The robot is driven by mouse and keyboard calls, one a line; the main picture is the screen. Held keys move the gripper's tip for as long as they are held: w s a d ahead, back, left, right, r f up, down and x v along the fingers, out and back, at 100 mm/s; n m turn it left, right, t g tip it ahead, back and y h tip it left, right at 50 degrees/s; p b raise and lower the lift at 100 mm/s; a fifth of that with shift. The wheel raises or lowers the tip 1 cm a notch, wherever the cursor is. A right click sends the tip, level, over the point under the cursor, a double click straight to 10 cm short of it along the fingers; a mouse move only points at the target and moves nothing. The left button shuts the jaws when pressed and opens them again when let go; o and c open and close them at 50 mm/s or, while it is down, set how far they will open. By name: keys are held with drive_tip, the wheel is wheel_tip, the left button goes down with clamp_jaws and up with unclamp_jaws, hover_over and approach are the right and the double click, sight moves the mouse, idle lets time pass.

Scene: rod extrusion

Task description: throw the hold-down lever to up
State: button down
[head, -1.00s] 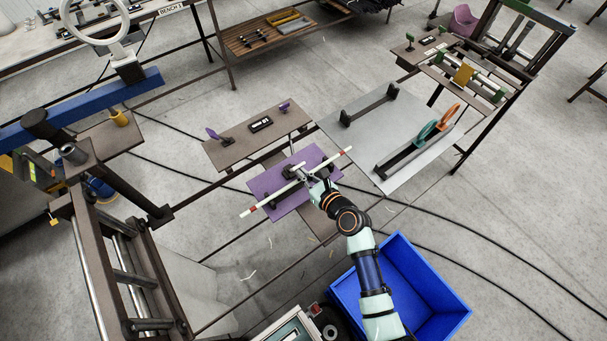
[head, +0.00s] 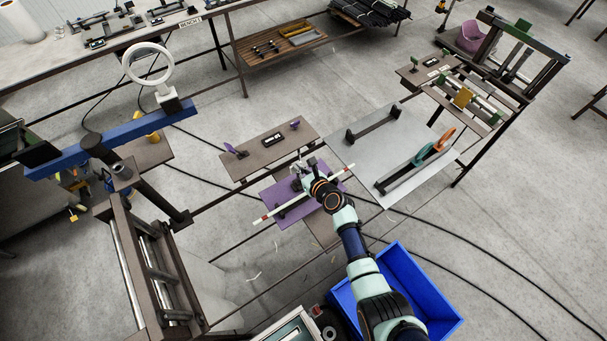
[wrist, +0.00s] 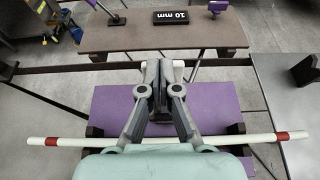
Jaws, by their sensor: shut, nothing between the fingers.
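My gripper (head: 300,170) is shut and empty, above the purple plate (head: 268,197). In the wrist view its fingers (wrist: 160,72) are together and point toward the brown plate (wrist: 165,36). A white rod with red bands (wrist: 70,141) crosses the purple plate, under my gripper. It also shows in the head view (head: 284,208). On the brown plate stand a purple lever-like part at left (head: 234,150) and a smaller purple part at right (head: 295,125). I cannot tell which part is the hold-down lever; my gripper and wrist hide part of the purple plate.
A black label reading 10 mm (wrist: 171,16) lies on the brown plate. To the right is a grey plate (head: 400,140) with a black bracket and teal and orange handles (head: 432,151). A blue bin (head: 425,285) stands below my arm. A blue beam (head: 70,153) is at left.

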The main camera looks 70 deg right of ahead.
drive_tip(key=shift+w+d+f+b, duration=0.1)
drive_tip(key=shift+w+d+b, duration=0.15)
drive_tip(key=shift+w+d, duration=0.5)
drive_tip(key=shift+w+d+f+b, duration=0.1)
drive_tip(key=shift+w+d+b, duration=0.1)
drive_tip(key=shift+w+d, duration=0.5)
drive_tip(key=shift+w+a, duration=0.2)
drive_tip(key=shift+a, duration=0.05)
drive_tip(key=s+a+r+p, duration=0.1)
drive_tip(key=s+r+p, duration=0.1)
drive_tip(key=r, duration=0.4)
drive_tip(key=s+a+r+p, duration=0.2)
drive_tip(key=r+p, duration=0.3)
drive_tip(key=shift+s+a+r, duration=0.3)
drive_tip(key=shift+s+r, duration=0.05)
drive_tip(key=shift+s, duration=0.05)
